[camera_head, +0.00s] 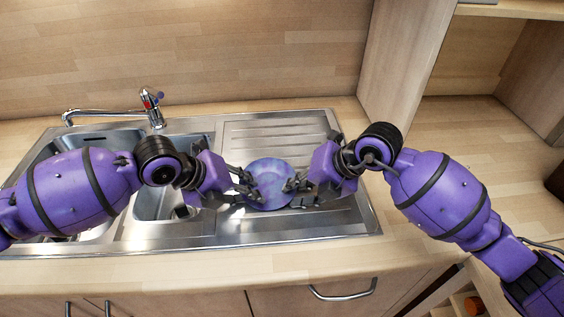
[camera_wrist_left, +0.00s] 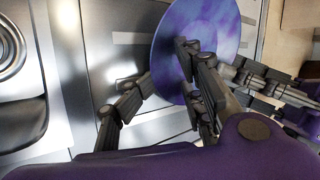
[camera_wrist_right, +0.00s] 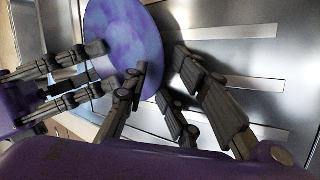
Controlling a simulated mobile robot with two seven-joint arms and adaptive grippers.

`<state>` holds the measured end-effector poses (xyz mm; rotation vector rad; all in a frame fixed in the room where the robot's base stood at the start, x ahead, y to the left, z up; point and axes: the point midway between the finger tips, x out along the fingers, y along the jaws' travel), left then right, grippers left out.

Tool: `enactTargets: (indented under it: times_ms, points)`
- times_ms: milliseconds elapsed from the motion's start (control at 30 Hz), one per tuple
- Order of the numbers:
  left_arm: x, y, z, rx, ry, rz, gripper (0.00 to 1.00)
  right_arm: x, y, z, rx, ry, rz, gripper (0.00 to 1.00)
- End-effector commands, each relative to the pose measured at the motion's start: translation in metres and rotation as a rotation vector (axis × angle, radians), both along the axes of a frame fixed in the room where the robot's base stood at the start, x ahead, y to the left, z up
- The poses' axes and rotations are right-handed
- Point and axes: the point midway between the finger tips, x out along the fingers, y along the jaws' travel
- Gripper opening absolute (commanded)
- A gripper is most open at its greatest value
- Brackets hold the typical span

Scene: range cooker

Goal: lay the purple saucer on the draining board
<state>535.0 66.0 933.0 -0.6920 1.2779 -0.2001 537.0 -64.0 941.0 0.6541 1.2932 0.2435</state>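The purple saucer (camera_head: 270,182) is a round, mottled purple-blue dish at the front of the steel draining board (camera_head: 265,132), between my two grippers. It also shows in the left wrist view (camera_wrist_left: 205,22) and the right wrist view (camera_wrist_right: 122,35). I cannot tell whether it fully rests on the board. My left gripper (camera_head: 247,186) is at its left rim, and my right gripper (camera_head: 298,186) at its right rim. Each has one finger over the saucer's face and the other beyond its rim. The fingers stand apart, so both look open. My grippers hide parts of the rim.
A wooden panel (camera_head: 392,70) stands at the right of the board. The ridged back of the board is clear, as is the worktop (camera_head: 450,140) to the right.

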Motion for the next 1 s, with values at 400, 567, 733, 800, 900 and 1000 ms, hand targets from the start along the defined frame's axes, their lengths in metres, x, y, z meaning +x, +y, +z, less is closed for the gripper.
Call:
enactTargets:
  times_ms: [400,567,733,800,900,1000]
  points:
    - [-0.016,0.027,0.043,0.002,-0.002,0.000,0.33,-0.001,0.000,-0.001,-0.002,0.004,0.001,0.26]
    - [-0.022,0.035,0.058,0.000,0.000,-0.001,0.33,-0.001,0.000,-0.001,-0.002,0.004,0.001,0.26]
    - [-0.025,0.039,0.064,-0.001,0.001,-0.002,0.33,-0.002,-0.003,0.002,-0.002,0.002,-0.001,0.26]
    - [-0.026,0.039,0.064,-0.001,0.001,-0.003,0.33,-0.003,-0.007,0.007,-0.004,0.000,-0.001,0.26]
    - [-0.026,0.038,0.064,-0.001,0.001,-0.003,0.33,-0.007,-0.014,0.019,-0.003,0.000,-0.001,0.26]
    - [-0.026,0.038,0.064,-0.002,0.000,-0.002,0.33,-0.011,-0.022,0.033,-0.003,-0.001,-0.002,0.26]
